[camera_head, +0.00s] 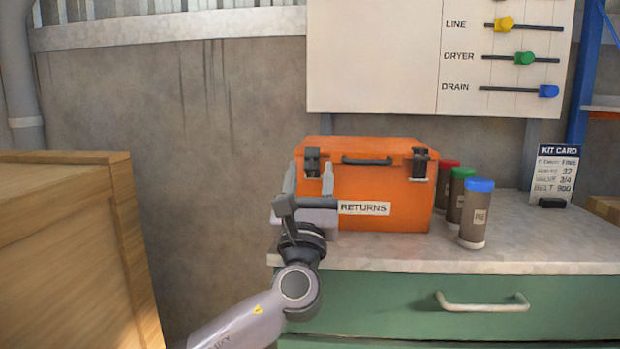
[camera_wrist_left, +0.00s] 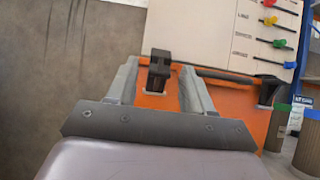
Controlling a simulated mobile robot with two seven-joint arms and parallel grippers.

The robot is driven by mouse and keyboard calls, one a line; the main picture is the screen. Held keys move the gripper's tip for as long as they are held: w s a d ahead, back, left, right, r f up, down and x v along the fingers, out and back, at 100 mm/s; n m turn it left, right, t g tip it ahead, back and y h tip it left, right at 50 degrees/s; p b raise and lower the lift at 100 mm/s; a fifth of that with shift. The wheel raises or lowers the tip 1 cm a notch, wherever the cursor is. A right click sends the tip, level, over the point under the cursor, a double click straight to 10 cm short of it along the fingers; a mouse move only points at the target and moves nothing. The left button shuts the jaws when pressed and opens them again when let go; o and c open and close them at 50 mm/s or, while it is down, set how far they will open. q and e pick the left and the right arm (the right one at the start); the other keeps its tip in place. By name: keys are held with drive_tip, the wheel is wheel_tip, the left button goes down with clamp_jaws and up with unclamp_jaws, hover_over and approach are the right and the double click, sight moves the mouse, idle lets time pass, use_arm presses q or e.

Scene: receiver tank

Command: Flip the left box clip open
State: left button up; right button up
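The orange box (camera_head: 385,185) labelled RETURNS stands on the worktop. Its left box clip (camera_head: 312,162) is a dark latch at the upper left of the front, and it also shows in the left wrist view (camera_wrist_left: 159,72). The right clip (camera_head: 420,162) looks alike and lies flat against the front; a dark handle (camera_head: 367,161) is between them. My left gripper (camera_head: 309,180) is open and empty in front of the box's left end. In the left wrist view its two fingers (camera_wrist_left: 159,88) stand apart, with the left clip between them. I cannot tell whether they touch it. My right gripper is out of view.
Canisters with red (camera_head: 447,164), green (camera_head: 462,173) and blue (camera_head: 479,185) lids stand right of the box. A kit card (camera_head: 555,176) is farther right. A wooden crate (camera_head: 60,250) stands at the left. The worktop (camera_head: 540,240) is clear at front right.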

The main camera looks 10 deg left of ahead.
use_arm(q)
drive_tip(key=shift+f, duration=0.1)
drive_tip(key=v, duration=0.7)
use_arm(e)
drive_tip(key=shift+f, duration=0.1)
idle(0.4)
